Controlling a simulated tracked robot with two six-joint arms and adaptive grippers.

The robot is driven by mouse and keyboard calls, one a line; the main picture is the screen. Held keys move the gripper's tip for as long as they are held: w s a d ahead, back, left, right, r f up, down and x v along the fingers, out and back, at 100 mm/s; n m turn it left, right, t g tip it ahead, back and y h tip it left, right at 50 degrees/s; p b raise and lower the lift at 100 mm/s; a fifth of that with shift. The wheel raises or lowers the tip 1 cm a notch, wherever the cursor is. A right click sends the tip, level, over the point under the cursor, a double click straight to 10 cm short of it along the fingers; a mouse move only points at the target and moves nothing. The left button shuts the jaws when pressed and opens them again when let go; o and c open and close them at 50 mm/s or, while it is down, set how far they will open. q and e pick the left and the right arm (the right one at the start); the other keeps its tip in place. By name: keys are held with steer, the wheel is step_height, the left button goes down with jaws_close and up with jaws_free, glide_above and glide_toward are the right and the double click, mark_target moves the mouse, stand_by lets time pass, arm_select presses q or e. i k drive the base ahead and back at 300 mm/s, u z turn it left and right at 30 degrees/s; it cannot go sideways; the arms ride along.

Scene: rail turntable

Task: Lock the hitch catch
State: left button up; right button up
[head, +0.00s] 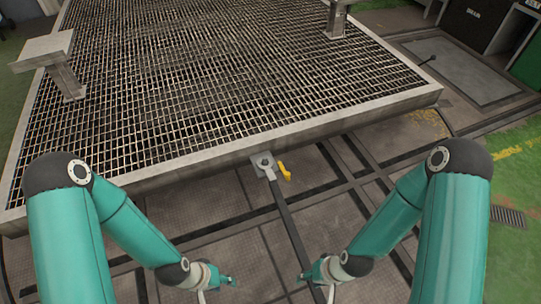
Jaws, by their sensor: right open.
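A small yellow catch lever (285,172) sits at the front edge of the grated platform, beside a grey hitch bracket (264,164). The lever slants down to the right. A dark drawbar (290,228) runs from the bracket down toward the bottom of the view. Whether the catch is locked is too small to tell. My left gripper (222,284) is low in the view, left of the drawbar and well short of the lever. My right gripper (313,281) is open near the lower end of the drawbar, below the lever and apart from it. Its fingers are partly hidden.
The large grated platform (225,153) with a pale frame fills the upper view, with posts (65,80) standing on it. Dark rails (375,170) cross the floor in front of it. A dark cabinet (475,22) stands at the upper right. The space between my arms is open.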

mark_target(284, 169)
steer(key=u, duration=0.2)
steer(key=i, duration=1)
steer(key=u, duration=0.3)
